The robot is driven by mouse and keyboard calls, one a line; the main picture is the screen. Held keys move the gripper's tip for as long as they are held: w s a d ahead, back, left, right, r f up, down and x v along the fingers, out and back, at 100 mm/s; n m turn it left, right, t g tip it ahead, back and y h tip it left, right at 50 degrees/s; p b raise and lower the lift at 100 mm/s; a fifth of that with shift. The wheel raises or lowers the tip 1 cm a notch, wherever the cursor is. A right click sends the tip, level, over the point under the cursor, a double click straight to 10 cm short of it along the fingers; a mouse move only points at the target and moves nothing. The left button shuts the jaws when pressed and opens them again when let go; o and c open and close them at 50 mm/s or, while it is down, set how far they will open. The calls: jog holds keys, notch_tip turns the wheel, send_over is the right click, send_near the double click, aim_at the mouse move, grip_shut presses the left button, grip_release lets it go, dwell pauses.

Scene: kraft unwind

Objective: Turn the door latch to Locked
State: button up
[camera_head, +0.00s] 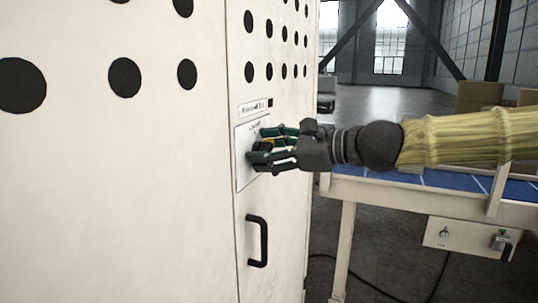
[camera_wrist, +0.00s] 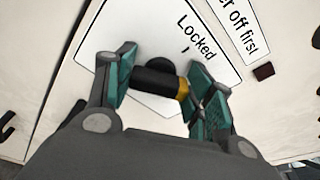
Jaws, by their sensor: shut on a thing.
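The door latch is a black bar with a yellow end (camera_wrist: 182,89) on a white plate (camera_wrist: 115,30). The plate reads "Locked" with a short mark below the word. In the wrist view the yellow end points right, to one side of that mark. My gripper (camera_wrist: 163,84) is shut on the latch, one finger at the black end and one at the yellow end. In the head view my gripper (camera_head: 268,146) reaches in from the right to the plate (camera_head: 245,165) on the cabinet door.
The pale cabinet (camera_head: 130,180) has round black holes. A black door handle (camera_head: 258,241) sits below the plate. A label (camera_head: 254,108) is above it. A blue-topped table (camera_head: 425,185) with a control box (camera_head: 468,240) stands to the right, below my arm.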

jog(key=shift+n+t+b, duration=0.4)
jog(key=shift+n+b, duration=1.1)
jog(key=shift+b, duration=1.7)
jog(key=shift+s+f+n+t+b, duration=0.1)
jog(key=shift+f+n+t+b, duration=0.15)
jog(key=shift+n+b, duration=1.35)
jog(key=shift+r+n+t+b, duration=0.1)
jog(key=shift+n+t+b, duration=0.25)
jog(key=shift+b, duration=1.85)
jog(key=shift+n+b, duration=0.25)
jog(key=shift+b, duration=0.25)
jog(key=shift+n+y+b, duration=0.4)
jog(key=shift+n+b, duration=1.6)
jog(key=shift+b, duration=0.95)
jog(key=o, duration=1.1)
jog(key=shift+o, duration=0.2)
jog(key=o, duration=0.4)
